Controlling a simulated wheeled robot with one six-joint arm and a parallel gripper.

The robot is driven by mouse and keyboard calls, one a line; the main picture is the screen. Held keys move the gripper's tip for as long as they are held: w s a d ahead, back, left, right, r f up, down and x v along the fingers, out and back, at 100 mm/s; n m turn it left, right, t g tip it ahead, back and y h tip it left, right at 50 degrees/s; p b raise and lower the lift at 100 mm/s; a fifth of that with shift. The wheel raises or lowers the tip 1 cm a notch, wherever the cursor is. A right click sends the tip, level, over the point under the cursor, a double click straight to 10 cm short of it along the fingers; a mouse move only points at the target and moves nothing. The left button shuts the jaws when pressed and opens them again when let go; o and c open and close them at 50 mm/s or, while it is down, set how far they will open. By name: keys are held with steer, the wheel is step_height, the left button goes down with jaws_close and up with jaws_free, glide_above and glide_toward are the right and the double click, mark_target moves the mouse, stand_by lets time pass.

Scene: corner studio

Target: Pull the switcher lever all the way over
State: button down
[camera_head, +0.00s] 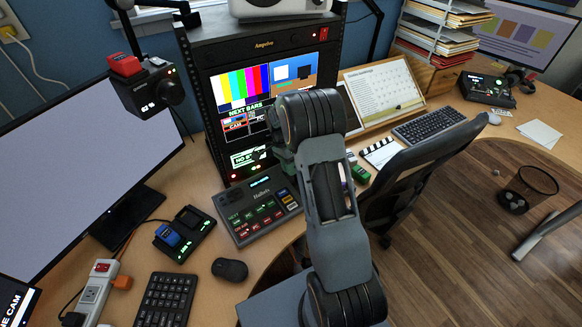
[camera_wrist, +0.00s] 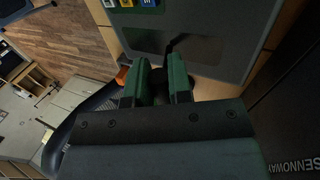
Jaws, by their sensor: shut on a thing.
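The switcher (camera_head: 232,222) is a dark grey panel with lit green, red and yellow buttons and a small screen, on the desk below the monitor rack. Its right end is hidden behind my arm in the head view, and I cannot see the lever there. In the wrist view, the switcher's grey panel (camera_wrist: 215,58) fills the top right. My gripper (camera_wrist: 155,80) has two green fingers at the panel's edge, with the dark lever (camera_wrist: 172,46) running from the panel down between them. The fingers are shut on the lever; its grip is mostly hidden between them.
The monitor rack (camera_head: 187,70) stands right behind the switcher. A black mouse (camera_head: 230,269), a keyboard (camera_head: 166,300) and a battery charger (camera_head: 185,236) lie to the left. A dark chair (camera_head: 415,165) and a clapperboard (camera_head: 381,153) are to the right.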

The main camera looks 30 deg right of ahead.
steer(key=shift+s+f, duration=0.1)
steer(key=shift+f, duration=0.15)
steer(key=c, duration=0.9)
jaws_free()
steer(key=shift+r, duration=0.1)
steer(key=shift+o, duration=0.2)
steer(key=shift+r, duration=0.15)
steer(key=shift+r+p, duration=0.35)
step_height(320, 180, up, 3)
steer(key=shift+r+p, duration=0.1)
steer(key=shift+p, duration=1.05)
steer(key=s+a+r+p, duration=0.3)
steer(key=s+r+p, duration=0.2)
steer(key=s+r, duration=0.4)
steer(key=shift+s, duration=2.25)
